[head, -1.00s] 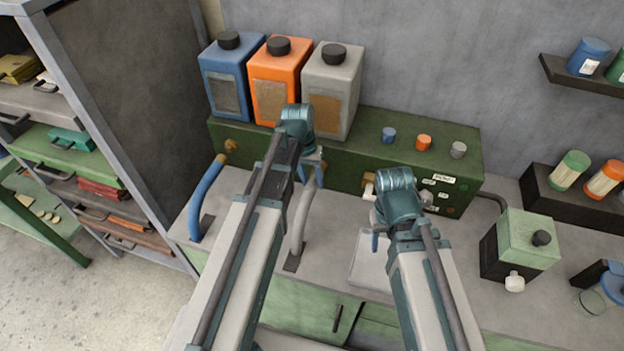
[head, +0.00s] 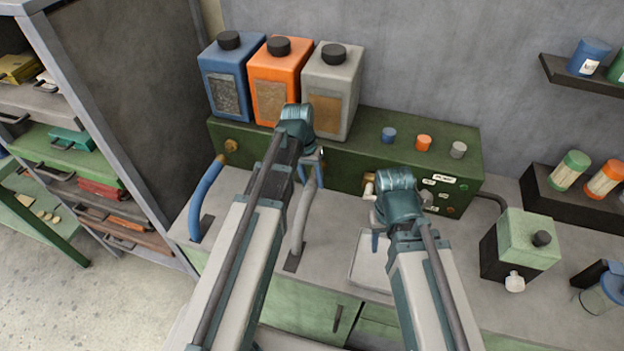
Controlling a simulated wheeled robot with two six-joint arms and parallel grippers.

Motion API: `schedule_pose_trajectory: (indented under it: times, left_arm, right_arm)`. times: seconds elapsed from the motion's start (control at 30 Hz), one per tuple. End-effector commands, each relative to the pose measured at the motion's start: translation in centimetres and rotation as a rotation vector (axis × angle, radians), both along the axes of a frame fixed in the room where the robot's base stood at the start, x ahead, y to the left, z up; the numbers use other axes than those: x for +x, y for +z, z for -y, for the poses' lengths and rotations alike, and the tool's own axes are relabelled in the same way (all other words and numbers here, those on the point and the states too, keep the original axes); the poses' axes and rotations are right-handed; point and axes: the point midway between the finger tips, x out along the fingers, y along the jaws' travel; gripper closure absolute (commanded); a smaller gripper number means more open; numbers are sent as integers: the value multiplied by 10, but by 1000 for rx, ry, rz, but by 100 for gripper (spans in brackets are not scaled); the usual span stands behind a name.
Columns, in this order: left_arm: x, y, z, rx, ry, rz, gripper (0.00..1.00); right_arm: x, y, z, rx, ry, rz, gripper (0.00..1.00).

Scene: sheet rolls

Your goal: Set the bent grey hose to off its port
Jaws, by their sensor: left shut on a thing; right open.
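The bent grey hose (head: 301,222) rises from a dark slot plate (head: 292,263) on the bench and curves up towards the green box (head: 345,172). My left gripper (head: 309,168) is shut on the upper part of the hose, close to the front of the box. The gripper and arm hide the hose's top end and its port, so I cannot tell whether they touch. My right gripper (head: 398,214) is open, above the bench in front of a brass tap (head: 368,183).
A blue hose (head: 206,196) runs to a brass port (head: 231,146) at the box's left. Blue, orange and grey canisters (head: 333,88) stand on the box. A pale tray (head: 368,270) lies below my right gripper. A green-topped block (head: 527,238) stands at right.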

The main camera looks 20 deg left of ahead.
Motion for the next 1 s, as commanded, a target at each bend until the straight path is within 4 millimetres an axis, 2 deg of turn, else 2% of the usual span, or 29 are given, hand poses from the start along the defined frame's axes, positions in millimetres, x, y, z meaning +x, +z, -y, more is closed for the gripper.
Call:
schedule_pose_trajectory:
  times: [0.17, 0.27, 0.53, 0.83, 0.87, 1.0]
  left_arm:
    - [0, 0, 0, 0, 0, 0, 100]
    - [-7, 0, 0, 0, 0, 0, 100]
    - [-55, 0, -2, 0, 0, -1, 100]
    - [-57, 0, -2, 1, -1, -6, 100]
    - [-57, 0, -2, 1, -1, -6, 50]
    - [-56, 0, -2, 1, -1, -4, 26]
  right_arm:
    - [0, 0, 0, 0, 0, 0, 50]
    - [0, 0, 0, 0, 0, 0, 50]
    - [0, 0, 0, 0, 0, 0, 50]
    - [0, 0, 0, 0, 0, 0, 50]
    - [0, 0, 0, 0, 0, 0, 50]
    - [0, 0, 0, 0, 0, 0, 50]
